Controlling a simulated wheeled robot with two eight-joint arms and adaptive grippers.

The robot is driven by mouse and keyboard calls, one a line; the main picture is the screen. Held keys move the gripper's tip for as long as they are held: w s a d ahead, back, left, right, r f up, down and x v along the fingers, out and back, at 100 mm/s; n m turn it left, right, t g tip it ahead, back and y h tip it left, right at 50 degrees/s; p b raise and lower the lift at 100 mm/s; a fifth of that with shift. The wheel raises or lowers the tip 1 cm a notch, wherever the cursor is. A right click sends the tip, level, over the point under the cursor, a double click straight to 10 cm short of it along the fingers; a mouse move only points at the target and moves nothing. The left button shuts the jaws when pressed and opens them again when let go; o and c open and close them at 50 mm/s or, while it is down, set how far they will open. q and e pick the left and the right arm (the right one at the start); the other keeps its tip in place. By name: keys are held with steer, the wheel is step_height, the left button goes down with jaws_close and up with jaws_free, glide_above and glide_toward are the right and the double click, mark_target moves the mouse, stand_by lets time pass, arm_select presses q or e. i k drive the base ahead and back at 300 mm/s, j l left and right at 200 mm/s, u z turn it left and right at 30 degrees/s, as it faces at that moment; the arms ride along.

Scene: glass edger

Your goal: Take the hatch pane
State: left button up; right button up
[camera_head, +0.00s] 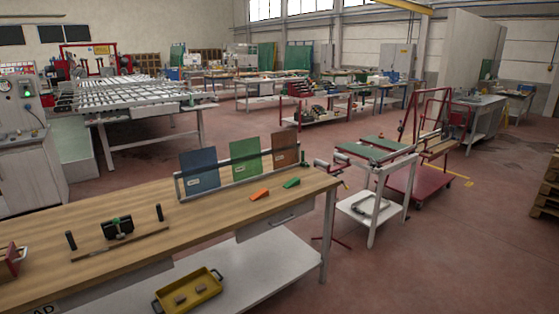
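I cannot pick out a hatch pane for certain. A blue panel (199,171), a green panel (245,160) and a brown panel (285,151) stand upright in a grey rack along the far edge of the wooden bench (215,215). A small dark block with a green part (117,228) stands on the bench between two black upright posts, behind a thin brown bar (120,245). Neither of my grippers is in view.
An orange tool (259,194) and a green tool (291,183) lie on the bench. A yellow tray (188,291) sits on the lower shelf. A white cart (372,212) and a red trolley (430,180) stand right of the bench. Floor is clear at front right.

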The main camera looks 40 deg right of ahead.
mark_target(200, 170)
steer(key=i+l, duration=0.8)
